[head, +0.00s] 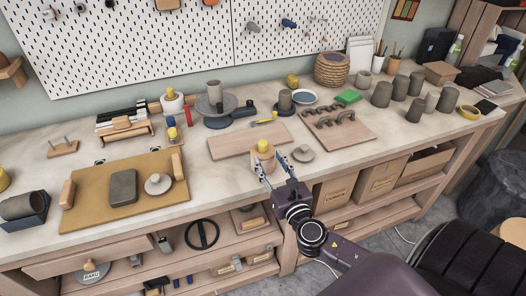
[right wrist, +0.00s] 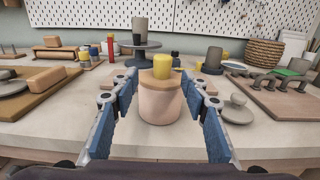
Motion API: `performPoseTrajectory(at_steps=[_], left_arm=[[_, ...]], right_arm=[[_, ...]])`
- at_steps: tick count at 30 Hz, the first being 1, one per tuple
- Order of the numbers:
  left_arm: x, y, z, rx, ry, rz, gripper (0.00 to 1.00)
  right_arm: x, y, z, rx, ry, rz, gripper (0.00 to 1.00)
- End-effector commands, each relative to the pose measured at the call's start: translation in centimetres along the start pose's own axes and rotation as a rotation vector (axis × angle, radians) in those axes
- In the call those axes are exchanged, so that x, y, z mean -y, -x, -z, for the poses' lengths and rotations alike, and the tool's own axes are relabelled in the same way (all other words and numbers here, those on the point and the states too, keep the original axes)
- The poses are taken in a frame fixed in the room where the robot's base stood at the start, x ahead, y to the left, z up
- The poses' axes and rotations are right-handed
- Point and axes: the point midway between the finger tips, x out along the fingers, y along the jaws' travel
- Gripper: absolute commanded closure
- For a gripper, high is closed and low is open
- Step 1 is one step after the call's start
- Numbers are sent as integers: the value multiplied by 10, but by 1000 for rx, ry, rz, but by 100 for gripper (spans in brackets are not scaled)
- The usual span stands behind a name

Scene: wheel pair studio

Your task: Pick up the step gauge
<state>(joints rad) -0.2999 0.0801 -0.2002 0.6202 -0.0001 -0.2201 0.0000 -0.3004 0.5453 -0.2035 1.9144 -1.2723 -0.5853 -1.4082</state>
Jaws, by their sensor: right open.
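The stepped piece that I take for the step gauge (head: 264,150) stands upright near the front edge of the workbench. It has a wide pinkish body, a tan disc above it and a narrow yellow top, and it shows in the middle of the right wrist view (right wrist: 160,102). My right gripper (head: 270,165) is open, with its blue-padded fingers pointing at the piece. In the right wrist view one finger shows on each side of it, with gaps, and the gripper looks empty. My left gripper is not in view.
A grey disc with a knob (head: 303,154) lies just right of the piece. A wooden board (head: 230,143) lies behind it, and a board with dark arched pieces (head: 355,133) lies to the right. A tan board (head: 90,200) with grey pieces lies to the left. Open shelves are below.

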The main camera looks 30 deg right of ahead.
Motion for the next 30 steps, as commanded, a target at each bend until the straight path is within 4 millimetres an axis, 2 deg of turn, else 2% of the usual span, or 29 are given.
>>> performPoseTrajectory(at_steps=[12,16,26,30], left_arm=[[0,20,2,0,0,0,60],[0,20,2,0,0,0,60],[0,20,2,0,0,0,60],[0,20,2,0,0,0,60]], right_arm=[[4,-51,-7,1,-5,4,58],[4,-65,-4,-1,-6,3,58],[4,-71,-2,-3,-7,3,59],[4,-71,-2,-3,-7,3,75]])
